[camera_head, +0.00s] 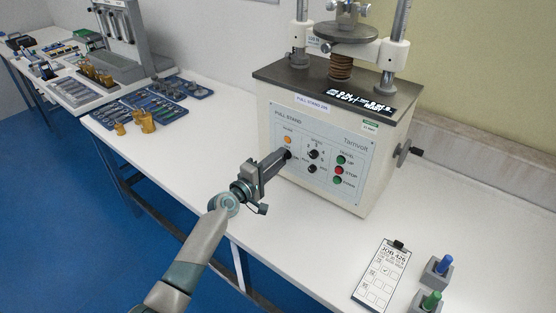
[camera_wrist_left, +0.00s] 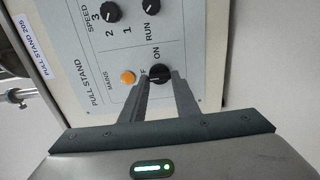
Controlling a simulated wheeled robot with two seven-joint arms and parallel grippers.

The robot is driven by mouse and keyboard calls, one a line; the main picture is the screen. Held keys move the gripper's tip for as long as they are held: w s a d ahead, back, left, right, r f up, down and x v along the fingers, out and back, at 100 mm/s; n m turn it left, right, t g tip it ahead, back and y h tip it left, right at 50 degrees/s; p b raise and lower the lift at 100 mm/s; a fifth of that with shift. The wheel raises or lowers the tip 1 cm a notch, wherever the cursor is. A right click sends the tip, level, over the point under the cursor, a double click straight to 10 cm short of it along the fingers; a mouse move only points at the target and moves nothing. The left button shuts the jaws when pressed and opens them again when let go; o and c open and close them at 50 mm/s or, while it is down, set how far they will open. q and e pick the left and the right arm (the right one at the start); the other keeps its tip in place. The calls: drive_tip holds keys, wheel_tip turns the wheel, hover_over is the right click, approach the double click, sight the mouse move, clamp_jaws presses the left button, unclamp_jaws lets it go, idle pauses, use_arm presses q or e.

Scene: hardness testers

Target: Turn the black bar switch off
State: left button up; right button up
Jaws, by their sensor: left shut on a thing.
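The black bar switch (camera_wrist_left: 158,71) sits on the pull stand's front panel, in the MAINS section between its ON and OFF marks. My left gripper (camera_head: 284,156) reaches the lower left of this panel in the head view. In the left wrist view my gripper's two fingertips (camera_wrist_left: 162,78) are at the switch, one on each side, shut on it. The fingers hide part of the switch and of the OFF label, so its exact angle is hard to tell. The orange mains lamp (camera_wrist_left: 128,77) is beside the switch. My right gripper is not in view.
The pull stand (camera_head: 330,149) stands on the white table. Its panel also has black knobs (camera_head: 313,154) and a red stop button (camera_head: 339,170) between green ones. Brass weights (camera_head: 143,121) stand left.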

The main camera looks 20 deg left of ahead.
use_arm(q)
drive_tip(key=shift+f, duration=0.1)
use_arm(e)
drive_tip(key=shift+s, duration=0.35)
use_arm(q)
drive_tip(key=o, duration=1)
drive_tip(key=shift+o, duration=0.2)
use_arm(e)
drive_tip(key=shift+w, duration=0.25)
use_arm(q)
drive_tip(key=shift+s, duration=0.1)
drive_tip(key=b+v, duration=0.2)
drive_tip(key=v, duration=1.5)
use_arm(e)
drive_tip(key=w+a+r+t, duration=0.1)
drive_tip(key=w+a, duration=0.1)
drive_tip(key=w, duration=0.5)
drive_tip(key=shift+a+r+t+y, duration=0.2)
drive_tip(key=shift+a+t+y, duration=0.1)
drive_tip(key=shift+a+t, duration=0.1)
